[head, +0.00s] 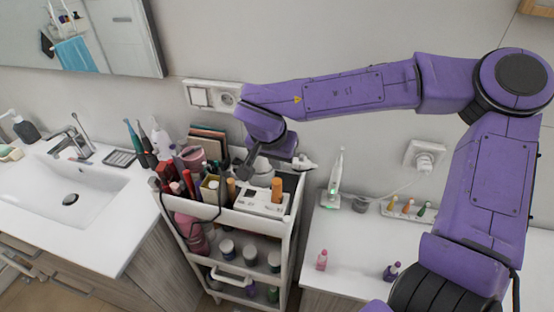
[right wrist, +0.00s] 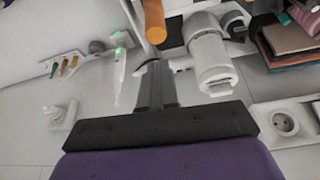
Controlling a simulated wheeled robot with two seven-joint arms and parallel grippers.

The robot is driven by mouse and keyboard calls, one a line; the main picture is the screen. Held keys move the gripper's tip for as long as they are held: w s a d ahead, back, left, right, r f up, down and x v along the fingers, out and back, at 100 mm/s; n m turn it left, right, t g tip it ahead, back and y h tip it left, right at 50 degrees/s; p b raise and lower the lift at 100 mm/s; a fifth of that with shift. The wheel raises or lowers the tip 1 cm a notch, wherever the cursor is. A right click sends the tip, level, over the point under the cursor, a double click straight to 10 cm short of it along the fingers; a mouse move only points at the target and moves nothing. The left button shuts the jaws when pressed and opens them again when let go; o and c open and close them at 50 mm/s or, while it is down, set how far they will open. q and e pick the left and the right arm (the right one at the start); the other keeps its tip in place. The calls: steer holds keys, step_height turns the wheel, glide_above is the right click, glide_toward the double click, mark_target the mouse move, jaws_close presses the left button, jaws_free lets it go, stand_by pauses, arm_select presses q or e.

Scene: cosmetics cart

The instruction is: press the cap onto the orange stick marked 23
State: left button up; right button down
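An orange stick (head: 277,190) stands upright in a white holder (head: 262,202) on the cart's top. It also shows at the top of the right wrist view (right wrist: 154,20). A smaller orange piece (head: 231,188) stands left of it. No number is legible, and I cannot tell which piece is the cap. My right gripper (head: 247,170) is above the cart top, left of the orange stick and apart from it. In the right wrist view its dark fingers (right wrist: 156,72) look together, with nothing visible between them. My left gripper is out of view.
The cart (head: 292,230) is crowded with tubes and bottles. A white cylindrical device (right wrist: 212,60) is close to my right gripper. A sink (head: 70,190) is at left.

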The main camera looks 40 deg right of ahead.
mark_target(277, 180)
steer(key=shift+f+b, duration=0.45)
steer(key=shift+f, duration=1.25)
steer(key=shift+r, duration=0.1)
steer(key=shift+r+p, duration=0.55)
steer(key=shift+r, duration=0.65)
step_height(277, 180, up, 4)
steer(key=shift+r, duration=0.25)
